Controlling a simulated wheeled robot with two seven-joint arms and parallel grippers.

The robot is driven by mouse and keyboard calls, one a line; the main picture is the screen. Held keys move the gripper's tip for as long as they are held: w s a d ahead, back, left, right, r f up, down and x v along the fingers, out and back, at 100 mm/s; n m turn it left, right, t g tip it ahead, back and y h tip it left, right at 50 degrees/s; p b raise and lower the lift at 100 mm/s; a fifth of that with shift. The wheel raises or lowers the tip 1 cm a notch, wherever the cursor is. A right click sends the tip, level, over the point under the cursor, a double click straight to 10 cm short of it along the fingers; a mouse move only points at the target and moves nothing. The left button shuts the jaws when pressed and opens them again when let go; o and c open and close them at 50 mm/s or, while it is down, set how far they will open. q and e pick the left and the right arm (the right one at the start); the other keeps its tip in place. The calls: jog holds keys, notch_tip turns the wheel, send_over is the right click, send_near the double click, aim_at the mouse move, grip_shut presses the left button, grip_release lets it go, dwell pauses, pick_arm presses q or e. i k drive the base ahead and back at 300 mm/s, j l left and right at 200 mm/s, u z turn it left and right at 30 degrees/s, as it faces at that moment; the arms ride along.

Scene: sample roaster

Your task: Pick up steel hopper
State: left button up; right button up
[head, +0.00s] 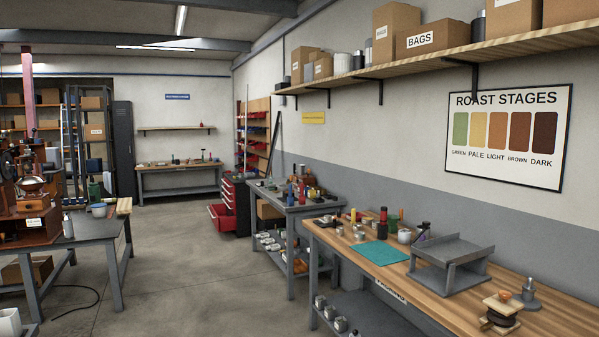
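No part is clearly recognisable as the steel hopper from here. A small steel bowl-shaped part (31,184) sits on the dark red-brown sample roaster (28,228) at the left edge, but I cannot tell whether it is the hopper. Several small metal cans or cups (358,236) stand on the wooden-topped bench at the right, too small to make out. Neither of my grippers is in view.
The right bench (405,280) bears a teal mat (378,253) and a grey metal stand (450,263). A grey workbench (290,208) stands behind it. The roaster's table (90,230) is at left. Open concrete floor (200,270) lies between, with a black cable (85,290).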

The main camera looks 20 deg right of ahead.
aim_at(301, 167)
jog(key=i, duration=2.55)
jog(key=i+u, duration=0.15)
jog(key=i, duration=1.3)
jog(key=i+z, duration=0.15)
jog(key=i, duration=0.55)
jog(key=i+j+z, duration=0.1)
jog(key=i, duration=0.6)
jog(key=i+z, duration=0.25)
jog(key=i, duration=0.5)
jog(key=i+z, duration=0.3)
jog(key=i, duration=0.4)
jog(key=i+j+z, duration=0.1)
jog(key=i+z, duration=0.35)
jog(key=i+j+z, duration=0.2)
jog(key=i+z, duration=0.25)
jog(key=i+j+z, duration=0.3)
jog(key=z, duration=0.2)
jog(key=i+j+z, duration=0.25)
jog(key=j+z, duration=0.2)
jog(key=i+j+z, duration=0.15)
jog(key=j+z, duration=0.3)
jog(key=j, duration=0.15)
